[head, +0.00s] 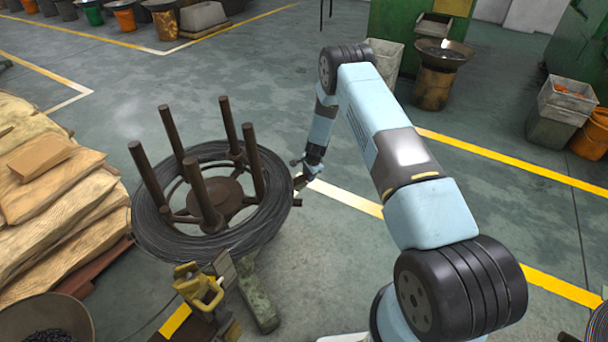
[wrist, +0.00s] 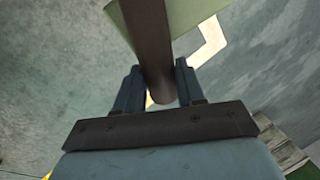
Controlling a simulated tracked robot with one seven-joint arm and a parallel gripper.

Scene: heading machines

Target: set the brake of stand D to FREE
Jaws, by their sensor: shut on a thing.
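A wire stand (head: 215,200) with several upright brown posts carries a coil of dark wire (head: 160,235) on the floor, left of centre in the head view. I can read no letter on it. My gripper (head: 300,180) is at the coil's right side. In the wrist view my gripper (wrist: 160,88) is shut on a dark brown bar (wrist: 152,50), which runs between the two fingers. A green plate (wrist: 125,22) shows behind the bar. In the head view the held part is too small to tell its shape, and no FREE marking is legible.
Stacked tan sacks (head: 50,190) stand left of the coil. A yellow-handled tool (head: 198,287) and a bowl (head: 45,320) are in front. A bin (head: 385,62) and a pan on a rusty drum (head: 437,80) stand behind. Grey floor is open behind the stand.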

